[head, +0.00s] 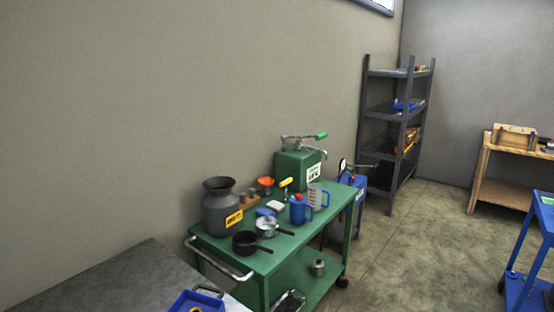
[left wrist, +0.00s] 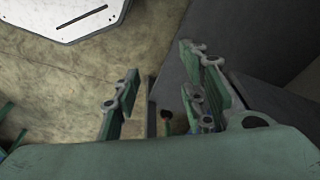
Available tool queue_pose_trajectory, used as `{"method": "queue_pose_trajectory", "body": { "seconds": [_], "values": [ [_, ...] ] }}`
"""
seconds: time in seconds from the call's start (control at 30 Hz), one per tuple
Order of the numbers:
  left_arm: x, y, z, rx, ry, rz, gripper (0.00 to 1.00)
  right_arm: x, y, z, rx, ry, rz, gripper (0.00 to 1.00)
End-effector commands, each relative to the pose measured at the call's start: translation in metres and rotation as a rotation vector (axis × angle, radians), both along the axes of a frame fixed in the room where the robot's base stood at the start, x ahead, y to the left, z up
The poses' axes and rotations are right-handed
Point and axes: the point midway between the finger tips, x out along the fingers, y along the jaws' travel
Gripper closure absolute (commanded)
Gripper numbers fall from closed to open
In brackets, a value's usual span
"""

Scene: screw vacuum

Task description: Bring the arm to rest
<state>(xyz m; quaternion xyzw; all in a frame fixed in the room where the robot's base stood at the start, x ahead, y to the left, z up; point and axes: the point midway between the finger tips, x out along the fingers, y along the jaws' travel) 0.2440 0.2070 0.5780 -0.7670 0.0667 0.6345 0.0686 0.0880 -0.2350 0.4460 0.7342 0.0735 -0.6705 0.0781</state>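My left gripper (left wrist: 160,98) shows in the left wrist view. Its two green-and-grey fingers stand apart with a gap between them, and I see nothing held in it. Beyond the fingers are bare floor and dark grey surfaces. Neither of my arms shows in the head view. My right gripper is in neither view.
A green cart (head: 322,215) carries a grey can (head: 214,218), pots, jugs and a green machine (head: 298,172). A grey worktop (head: 120,285) lies at lower left. A dark shelf rack (head: 365,130) and wooden bench (head: 488,170) stand farther back. Floor (head: 420,240) between them is clear.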

Motion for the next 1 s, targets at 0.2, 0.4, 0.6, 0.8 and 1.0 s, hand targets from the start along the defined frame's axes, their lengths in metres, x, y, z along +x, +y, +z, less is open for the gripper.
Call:
{"method": "queue_pose_trajectory", "body": {
  "seconds": [0.2, 0.4, 0.6, 0.8, 1.0],
  "values": [
    [-0.069, 0.011, -0.084, 0.008, 0.055, -0.011, 0.61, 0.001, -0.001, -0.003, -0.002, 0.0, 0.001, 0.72],
    [-0.127, 0.022, -0.124, 0.012, 0.084, -0.018, 0.61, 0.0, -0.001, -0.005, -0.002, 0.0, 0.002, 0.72],
    [-0.153, 0.028, -0.136, 0.015, 0.094, -0.022, 0.61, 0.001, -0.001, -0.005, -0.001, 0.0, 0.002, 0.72],
    [-0.156, 0.028, -0.137, 0.015, 0.094, -0.023, 0.61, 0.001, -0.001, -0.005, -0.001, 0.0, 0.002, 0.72],
    [-0.156, 0.028, -0.136, 0.015, 0.095, -0.022, 0.61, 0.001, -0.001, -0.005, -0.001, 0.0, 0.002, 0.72]
  ]
}}
